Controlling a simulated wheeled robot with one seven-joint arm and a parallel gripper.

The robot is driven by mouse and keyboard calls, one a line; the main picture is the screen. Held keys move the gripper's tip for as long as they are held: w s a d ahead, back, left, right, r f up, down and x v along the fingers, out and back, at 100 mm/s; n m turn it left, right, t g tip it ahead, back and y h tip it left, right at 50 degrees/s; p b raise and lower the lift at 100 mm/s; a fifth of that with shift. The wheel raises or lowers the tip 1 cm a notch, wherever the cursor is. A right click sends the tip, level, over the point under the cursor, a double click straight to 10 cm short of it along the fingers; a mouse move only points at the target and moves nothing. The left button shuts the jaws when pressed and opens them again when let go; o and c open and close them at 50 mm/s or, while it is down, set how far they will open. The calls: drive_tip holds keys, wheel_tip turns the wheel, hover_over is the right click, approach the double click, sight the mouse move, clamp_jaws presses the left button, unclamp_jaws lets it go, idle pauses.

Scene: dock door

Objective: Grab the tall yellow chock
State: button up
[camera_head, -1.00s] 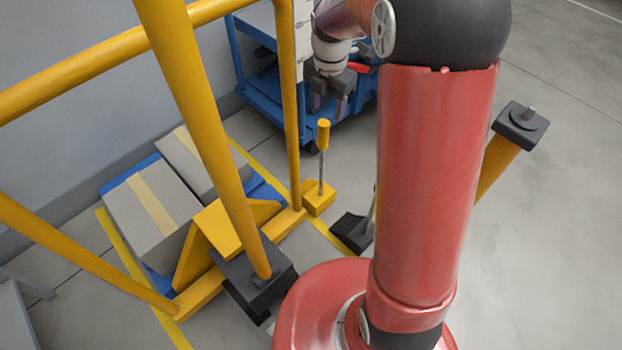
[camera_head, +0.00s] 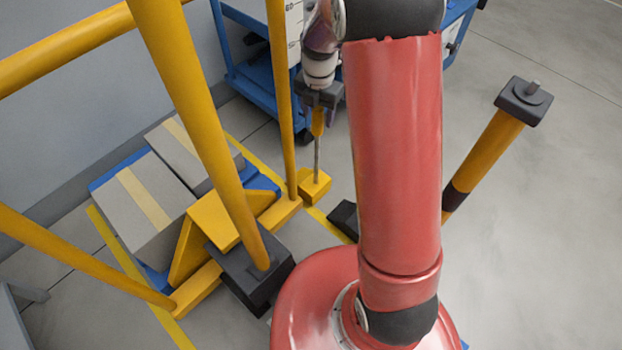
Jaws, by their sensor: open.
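The tall yellow chock (camera_head: 314,187) stands upright on the floor near the middle of the view. It has a yellow block at the base, a thin grey rod and a yellow grip on top. My gripper (camera_head: 318,115) is open, pointing down at the top of the yellow grip, with the dark fingers seemingly on either side of it. The upper end of the grip is hidden by the gripper. I cannot tell whether the fingers touch it.
Yellow rails (camera_head: 200,120) cross the left foreground. Grey cartons (camera_head: 135,205) lie beside a yellow wedge-shaped frame (camera_head: 215,220). A dark block (camera_head: 343,218) is partly hidden by my arm. A blue cart (camera_head: 258,92) stands behind; a yellow post (camera_head: 487,155) is right. Floor at far right is clear.

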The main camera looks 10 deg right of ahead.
clamp_jaws()
drive_tip(key=shift+r, duration=0.15)
idle(1.1)
